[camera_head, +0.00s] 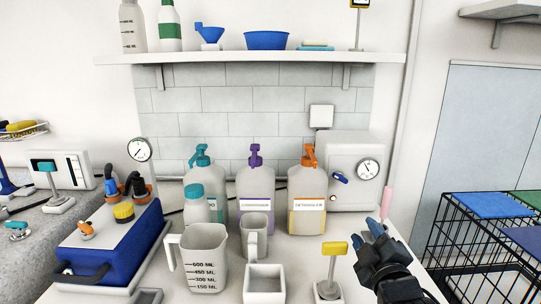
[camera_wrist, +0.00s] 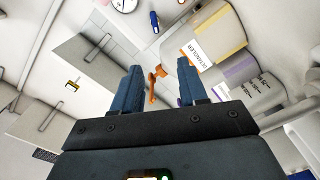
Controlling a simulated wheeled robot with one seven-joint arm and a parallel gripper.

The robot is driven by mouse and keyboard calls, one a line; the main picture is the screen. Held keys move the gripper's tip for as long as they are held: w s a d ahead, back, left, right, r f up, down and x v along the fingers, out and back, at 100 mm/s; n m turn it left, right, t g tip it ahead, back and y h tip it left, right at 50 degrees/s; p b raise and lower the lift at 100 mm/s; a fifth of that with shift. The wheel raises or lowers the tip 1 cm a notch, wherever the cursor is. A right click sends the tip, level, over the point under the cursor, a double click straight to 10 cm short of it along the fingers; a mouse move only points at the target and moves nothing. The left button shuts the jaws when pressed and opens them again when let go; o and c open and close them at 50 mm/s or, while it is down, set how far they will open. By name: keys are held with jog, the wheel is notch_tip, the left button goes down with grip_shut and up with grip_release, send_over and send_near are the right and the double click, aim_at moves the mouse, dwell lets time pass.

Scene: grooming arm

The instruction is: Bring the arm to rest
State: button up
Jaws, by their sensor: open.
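My gripper (camera_head: 376,227) is at the lower right in the head view, above the right end of the counter. Its two blue fingers point up and toward the back. In the wrist view my gripper (camera_wrist: 160,82) shows its two fingers apart with nothing held between them. The orange-pump bottle (camera_head: 307,205) stands to the left of my gripper, apart from it. It also shows in the wrist view as the detangler bottle (camera_wrist: 215,40), beyond the fingers.
On the counter stand a purple-pump bottle (camera_head: 256,187), a teal-pump bottle (camera_head: 205,180), a measuring jug (camera_head: 204,258), a small white box (camera_head: 264,284) and a yellow-topped stand (camera_head: 333,270). A white dial unit (camera_head: 350,150) is behind my gripper. A wire crate (camera_head: 480,250) stands right.

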jog(key=s+a+f+m+g, duration=0.15)
jog(key=s+f+m, duration=0.35)
jog(key=s, duration=0.9)
jog(key=s+a+f+m, duration=0.2)
jog(key=s+f, duration=0.4)
jog(key=s, duration=0.8)
jog(key=s+d+r+m, duration=0.1)
jog(key=s+r, duration=0.1)
jog(key=s, duration=0.6)
jog(key=s+d+r+m+g, duration=0.1)
jog(key=s+d+r+m, duration=0.1)
jog(key=s, duration=0.5)
jog(key=s+d+r+m, duration=0.1)
jog(key=s+r, duration=0.2)
jog(key=s, duration=0.5)
jog(key=shift+s+d+m+g, duration=0.2)
jog(key=shift+s+m+g, duration=0.1)
jog(key=shift+m+g, duration=0.1)
